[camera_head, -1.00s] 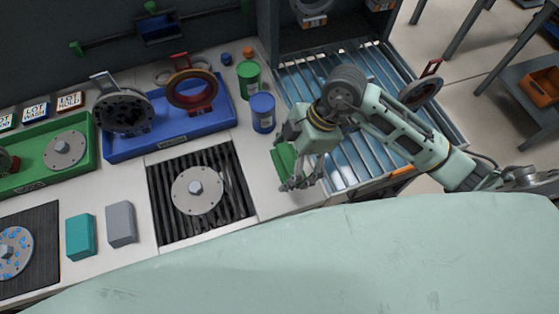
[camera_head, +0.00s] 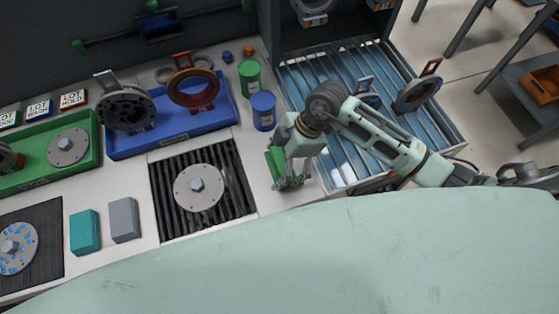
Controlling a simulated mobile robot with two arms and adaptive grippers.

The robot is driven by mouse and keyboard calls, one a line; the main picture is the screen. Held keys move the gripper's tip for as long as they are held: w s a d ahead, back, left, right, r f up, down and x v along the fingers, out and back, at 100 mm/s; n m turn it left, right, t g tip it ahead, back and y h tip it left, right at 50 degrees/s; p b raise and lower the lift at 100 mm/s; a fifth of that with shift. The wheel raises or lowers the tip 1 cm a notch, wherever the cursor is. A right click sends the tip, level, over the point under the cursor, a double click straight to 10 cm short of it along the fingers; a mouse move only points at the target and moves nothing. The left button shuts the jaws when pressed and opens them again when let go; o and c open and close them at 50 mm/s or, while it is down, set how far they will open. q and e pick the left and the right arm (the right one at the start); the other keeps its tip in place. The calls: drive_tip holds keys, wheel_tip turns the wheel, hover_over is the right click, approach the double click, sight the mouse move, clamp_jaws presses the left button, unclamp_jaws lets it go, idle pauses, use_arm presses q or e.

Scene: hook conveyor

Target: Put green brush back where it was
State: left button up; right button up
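The green brush (camera_head: 274,164) is at the right end of the light worktop, just left of the slatted conveyor bed. It is partly hidden behind my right gripper (camera_head: 290,181). My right gripper points down at the front of the worktop, with its fingers closed around the brush. The brush is low over the worktop, and I cannot tell whether it touches it. My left gripper is not in view.
A blue can (camera_head: 263,111) and a green can (camera_head: 249,77) stand behind the brush. A black ribbed mat (camera_head: 161,205) with a metal disc lies to the left. The slatted bed (camera_head: 402,85) on the right holds ring parts. Teal (camera_head: 85,232) and grey (camera_head: 124,220) blocks stand front left.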

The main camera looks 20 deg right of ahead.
drive_tip(key=o, duration=0.3)
drive_tip(key=shift+o, duration=0.2)
drive_tip(key=shift+r, duration=0.25)
drive_tip(key=b+v, duration=0.2)
drive_tip(key=v, duration=1)
drive_tip(key=shift+f, duration=0.15)
